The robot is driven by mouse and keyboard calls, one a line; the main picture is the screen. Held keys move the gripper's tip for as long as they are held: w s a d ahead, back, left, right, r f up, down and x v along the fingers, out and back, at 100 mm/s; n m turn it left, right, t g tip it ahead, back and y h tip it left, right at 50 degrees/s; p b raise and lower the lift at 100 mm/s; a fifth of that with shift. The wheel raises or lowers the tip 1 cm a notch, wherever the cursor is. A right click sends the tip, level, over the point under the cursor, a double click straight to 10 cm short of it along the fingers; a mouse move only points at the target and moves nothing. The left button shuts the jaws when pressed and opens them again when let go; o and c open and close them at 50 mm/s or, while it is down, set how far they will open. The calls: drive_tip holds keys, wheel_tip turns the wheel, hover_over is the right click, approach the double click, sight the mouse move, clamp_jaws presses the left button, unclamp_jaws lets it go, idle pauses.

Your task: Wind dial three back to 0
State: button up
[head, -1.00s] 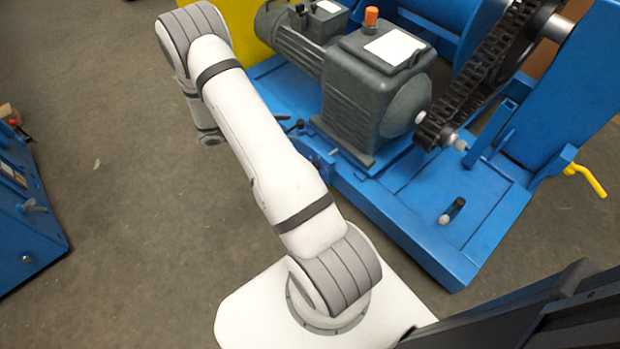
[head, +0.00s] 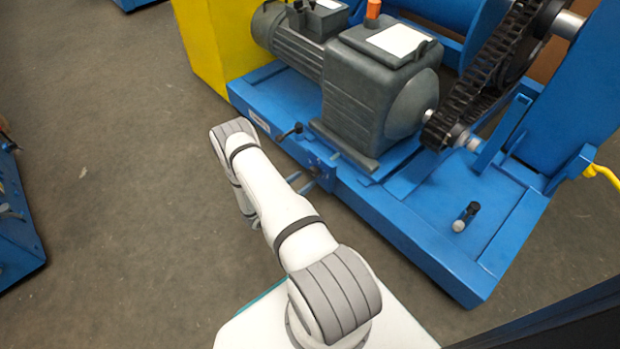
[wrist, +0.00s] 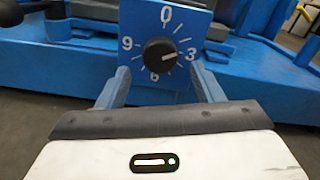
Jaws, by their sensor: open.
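The dial (wrist: 160,52) is a black round knob on a blue square plate, in the upper middle of the wrist view. White marks and the numbers 0 at the top, 3 at right, 6 at the bottom and 9 at left ring it. The knob's white line points right, toward the 3. My gripper (wrist: 160,69) is open, with one blue-grey finger on each side of the plate's lower part. The knob stands between and just beyond the fingertips, and nothing is held.
The blue machine frame (head: 400,226) fills the right of the head view, carrying a grey gearbox (head: 372,110) and a chain (head: 478,85). A black lever (head: 289,131) sticks out from its near edge. Bare floor (head: 110,190) lies to the left.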

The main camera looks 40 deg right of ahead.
sight(312, 175)
drive_tip(key=shift+w+d+b, duration=0.1)
drive_tip(key=shift+d+b, duration=0.3)
drive_tip(key=shift+d, duration=1.5)
drive_tip(key=c, duration=1)
drive_tip(key=shift+o, duration=0.2)
drive_tip(key=shift+n, duration=0.3)
drive_tip(key=n+b, duration=0.1)
drive_tip(key=n, duration=0.4)
drive_tip(key=shift+n, duration=0.3)
drive_tip(key=n+b, duration=0.1)
drive_tip(key=n, duration=0.4)
drive_tip(key=shift+r+n, duration=0.15)
drive_tip(key=shift+n, duration=0.15)
